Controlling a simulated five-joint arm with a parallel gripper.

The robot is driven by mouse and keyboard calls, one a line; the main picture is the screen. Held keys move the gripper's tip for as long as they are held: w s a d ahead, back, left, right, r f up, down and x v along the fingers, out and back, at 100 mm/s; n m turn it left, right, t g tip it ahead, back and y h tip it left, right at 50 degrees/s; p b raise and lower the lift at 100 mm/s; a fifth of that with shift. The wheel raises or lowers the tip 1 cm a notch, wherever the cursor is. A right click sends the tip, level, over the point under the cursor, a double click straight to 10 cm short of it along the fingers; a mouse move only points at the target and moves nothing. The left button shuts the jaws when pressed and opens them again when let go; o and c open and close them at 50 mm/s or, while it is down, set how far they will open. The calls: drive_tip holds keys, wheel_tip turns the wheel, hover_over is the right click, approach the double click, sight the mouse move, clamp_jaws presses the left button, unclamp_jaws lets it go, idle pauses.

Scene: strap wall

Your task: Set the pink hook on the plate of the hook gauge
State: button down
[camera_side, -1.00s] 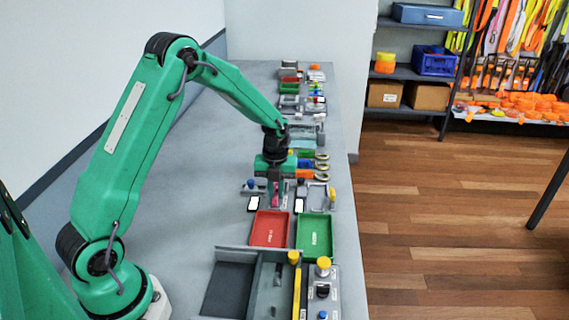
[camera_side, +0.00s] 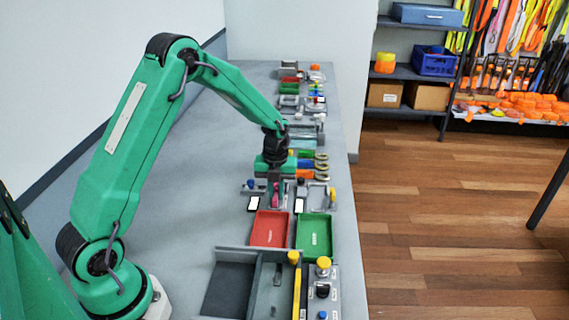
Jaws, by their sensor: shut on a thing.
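My gripper (camera_side: 275,188) points down over the bench, just behind the red tray. It is shut on the pink hook (camera_side: 275,196), which shows as a small pink patch between the fingers. Grey gauge-like fixtures stand on both sides of the gripper: one with a blue knob (camera_side: 250,185) on the left and one with a yellow knob (camera_side: 332,192) on the right. I cannot tell which is the hook gauge, and its plate is not clear at this size. Whether the hook touches anything below is hidden.
A red tray (camera_side: 270,229) and a green tray (camera_side: 315,236) lie in front of the gripper. A grey fixture with yellow knobs (camera_side: 323,266) stands nearer. Several small parts and rings (camera_side: 321,167) line the bench behind. The bench's left side is clear.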

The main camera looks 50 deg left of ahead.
idle(0.3)
drive_tip(key=c, duration=0.9)
unclamp_jaws()
drive_tip(key=shift+c, duration=0.2)
drive_tip(key=shift+r, duration=0.1)
drive_tip(key=shift+r, duration=2.9)
drive_tip(key=shift+r, duration=0.1)
drive_tip(key=c, duration=0.6)
drive_tip(key=shift+r, duration=0.2)
drive_tip(key=c, duration=0.4)
drive_tip(key=shift+r, duration=2.7)
drive_tip(key=shift+c, duration=0.5)
